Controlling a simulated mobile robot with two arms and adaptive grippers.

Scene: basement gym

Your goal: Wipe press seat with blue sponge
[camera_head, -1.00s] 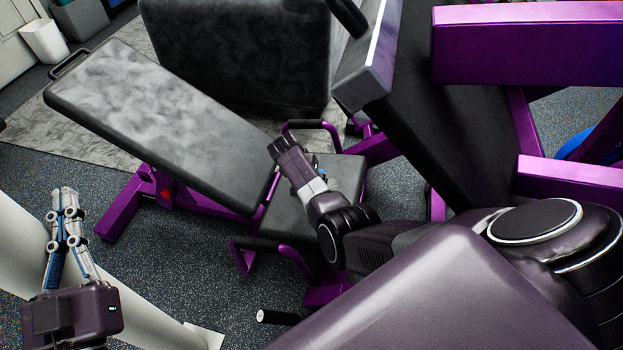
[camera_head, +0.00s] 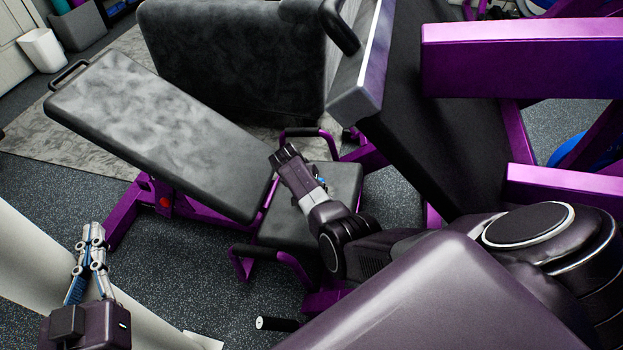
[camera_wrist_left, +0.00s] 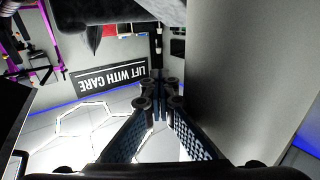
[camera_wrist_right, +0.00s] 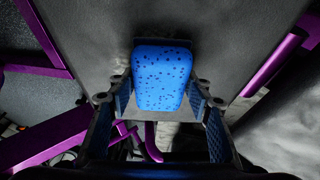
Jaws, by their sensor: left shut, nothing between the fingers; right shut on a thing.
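The blue speckled sponge (camera_wrist_right: 162,78) is between the fingers of my right gripper (camera_wrist_right: 162,98) in the right wrist view. The grey pad (camera_wrist_right: 85,25) lies behind it; whether the sponge touches it is hard to tell. In the head view my right gripper (camera_head: 300,176) is over the small dark seat pad (camera_head: 345,185) of the purple-framed bench, and its fingers and the sponge are mostly hidden. My left gripper (camera_head: 92,240) is shut and empty at the lower left, beside a pale post. It also shows shut in the left wrist view (camera_wrist_left: 160,85).
The long inclined backrest (camera_head: 150,125) slopes up to the left of the seat. A purple machine frame (camera_head: 520,60) with a black pad (camera_head: 440,130) stands close on the right. A large dark padded block (camera_head: 240,60) is behind. Open speckled floor (camera_head: 190,285) lies in front.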

